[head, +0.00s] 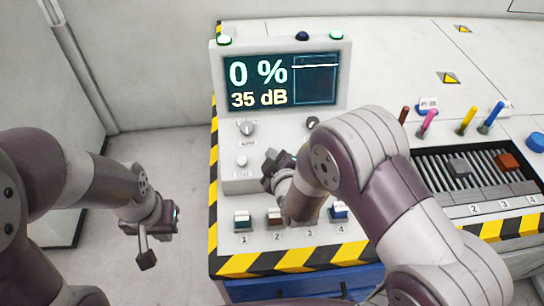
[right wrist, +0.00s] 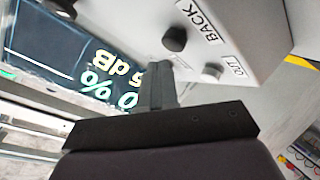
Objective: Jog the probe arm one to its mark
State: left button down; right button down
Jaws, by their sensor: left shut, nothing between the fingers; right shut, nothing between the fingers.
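A control box (head: 230,185) carries a screen (head: 278,82) reading 0 % and 35 dB. Below the screen are a round knob (head: 246,128) and a pale button (head: 241,161). Numbered switches stand along the front edge: switch 1 (head: 243,219) and switch 2 (head: 275,216) show; position 3 is mostly behind my right arm. I cannot make out which part is probe arm one. My right gripper (head: 272,166) is shut and empty beside the box face; in the right wrist view its fingers (right wrist: 158,86) are near a black knob (right wrist: 174,39). My left gripper (head: 160,226) is shut and empty, left of the bench.
A blue round part (head: 536,142) is at the far right. The floor left of the bench is clear.

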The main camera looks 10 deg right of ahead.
dwell(0.6)
jog(key=shift+w+f+b, duration=0.2)
jog(key=shift+f+b, duration=0.1)
jog(key=shift+f, duration=0.05)
jog(key=shift+w+f+b, duration=0.2)
jog(key=shift+f+b, duration=0.25)
jog(key=shift+f, duration=0.05)
dwell(0.6)
jog(key=shift+r, duration=0.1)
dwell(3.8)
jog(key=shift+s+r+p, duration=0.4)
jog(key=shift+r+p, duration=0.35)
jog(key=shift+p, duration=0.1)
jog(key=r+p, duration=0.1)
jog(key=s+r+p, duration=0.1)
jog(key=r+p, duration=0.1)
jog(key=s+r+p, duration=0.1)
jog(key=shift+r, duration=0.3)
dwell(0.5)
